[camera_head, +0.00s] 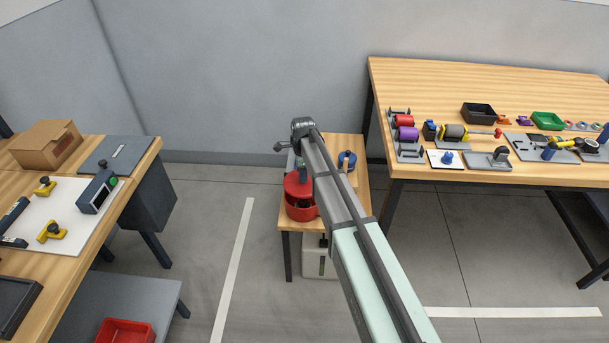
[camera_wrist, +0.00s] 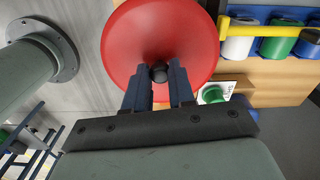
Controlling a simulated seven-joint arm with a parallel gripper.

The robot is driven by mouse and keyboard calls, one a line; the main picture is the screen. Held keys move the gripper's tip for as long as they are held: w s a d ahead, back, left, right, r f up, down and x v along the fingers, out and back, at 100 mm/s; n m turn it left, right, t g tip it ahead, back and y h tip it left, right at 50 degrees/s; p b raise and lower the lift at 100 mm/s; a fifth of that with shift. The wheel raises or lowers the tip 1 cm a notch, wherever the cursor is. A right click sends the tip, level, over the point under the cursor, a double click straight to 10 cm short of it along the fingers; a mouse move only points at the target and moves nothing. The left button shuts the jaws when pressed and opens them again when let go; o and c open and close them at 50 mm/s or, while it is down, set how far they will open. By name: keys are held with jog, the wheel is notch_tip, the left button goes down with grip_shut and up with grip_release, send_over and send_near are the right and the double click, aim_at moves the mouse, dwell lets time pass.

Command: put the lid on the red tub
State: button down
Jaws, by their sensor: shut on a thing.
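The red lid (camera_wrist: 185,30) is a round disc with a dark knob (camera_wrist: 159,72) at its middle. In the wrist view my gripper (camera_wrist: 160,78) is shut on the knob, a finger on each side. In the head view the lid (camera_head: 296,184) looks tilted and shows just above and behind the red tub (camera_head: 298,213). The tub stands near the front of a small wooden table (camera_head: 291,226), its dark inside partly showing. My arm covers its right side and hides my fingers there. The wrist view does not show the tub; the lid fills that area.
A blue round item (camera_head: 347,160) stands on the small table right of my arm. In the wrist view a yellow bar (camera_wrist: 265,27) runs by white, green and blue containers. A workbench (camera_head: 480,78) with many parts stands right, another bench (camera_head: 150,150) left. Floor between is clear.

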aim_at(303, 185)
jog(key=shift+f, duration=0.1)
jog(key=shift+f, duration=3.1)
jog(key=shift+f, duration=0.15)
dwell(0.3)
jog(key=shift+c, duration=2)
grip_release()
jog(key=shift+r, duration=0.2)
jog(key=shift+r, duration=3.35)
jog(key=shift+c, duration=0.2)
